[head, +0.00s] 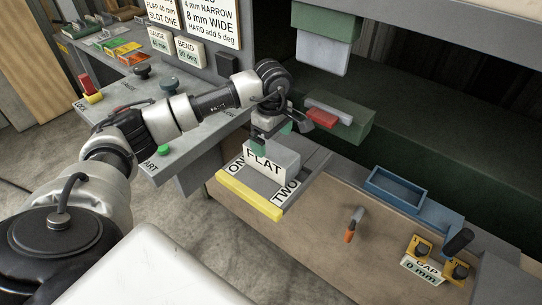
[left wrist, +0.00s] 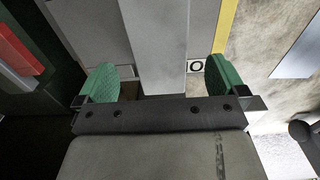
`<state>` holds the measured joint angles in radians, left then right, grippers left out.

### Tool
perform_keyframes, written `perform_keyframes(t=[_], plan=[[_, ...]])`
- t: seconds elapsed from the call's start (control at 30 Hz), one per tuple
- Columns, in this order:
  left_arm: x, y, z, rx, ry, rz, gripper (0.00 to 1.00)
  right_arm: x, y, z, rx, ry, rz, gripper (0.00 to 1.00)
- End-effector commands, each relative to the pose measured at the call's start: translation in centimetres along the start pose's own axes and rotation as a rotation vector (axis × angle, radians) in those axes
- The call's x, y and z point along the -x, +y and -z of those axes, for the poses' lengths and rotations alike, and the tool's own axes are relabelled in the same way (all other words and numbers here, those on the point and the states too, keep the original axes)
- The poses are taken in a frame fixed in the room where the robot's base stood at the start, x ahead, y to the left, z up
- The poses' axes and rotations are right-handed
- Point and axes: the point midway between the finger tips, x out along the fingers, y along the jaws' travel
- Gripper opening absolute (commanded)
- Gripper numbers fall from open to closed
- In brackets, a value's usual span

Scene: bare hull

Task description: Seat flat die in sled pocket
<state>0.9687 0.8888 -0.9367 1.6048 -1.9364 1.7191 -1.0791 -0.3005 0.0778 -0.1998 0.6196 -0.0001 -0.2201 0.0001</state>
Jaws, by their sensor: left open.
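The flat die (head: 265,163), a pale grey block with a FLAT label, stands upright on the sled (head: 250,191) between the ONE and TWO labels. How deep it sits in a pocket is hidden. My left gripper (head: 272,143) is over the top of the die, with its fingers open. In the left wrist view, the green fingertips (left wrist: 162,80) stand wide apart to either side of the grey die (left wrist: 157,35), with gaps on both sides. My right gripper is not in view.
A green block (head: 350,128) with a red piece is just behind the gripper, below the press's grey punch (head: 322,53). A blue tray (head: 395,187), an orange-tipped handle (head: 353,224) and yellow clamps (head: 420,248) are to the right. The control console (head: 185,130) is to the left.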

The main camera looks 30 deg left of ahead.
Motion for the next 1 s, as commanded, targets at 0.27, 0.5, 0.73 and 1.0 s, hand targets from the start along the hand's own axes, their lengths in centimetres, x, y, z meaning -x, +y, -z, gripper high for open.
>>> perform_keyframes(t=[0.27, 0.5, 0.73, 1.0], plan=[[-3.0, 0.0, 0.4, 0.001, -0.002, 0.005, 1.00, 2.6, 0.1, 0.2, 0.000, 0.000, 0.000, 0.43], [-5.4, 0.1, 0.3, -0.001, -0.002, 0.000, 1.00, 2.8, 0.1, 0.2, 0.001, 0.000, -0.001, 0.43], [-5.5, 0.1, 0.3, -0.001, -0.002, -0.001, 0.94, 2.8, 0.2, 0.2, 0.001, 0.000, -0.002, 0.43], [-5.4, 0.1, 0.4, 0.000, -0.002, -0.001, 0.53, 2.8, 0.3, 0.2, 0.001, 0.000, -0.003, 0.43]])
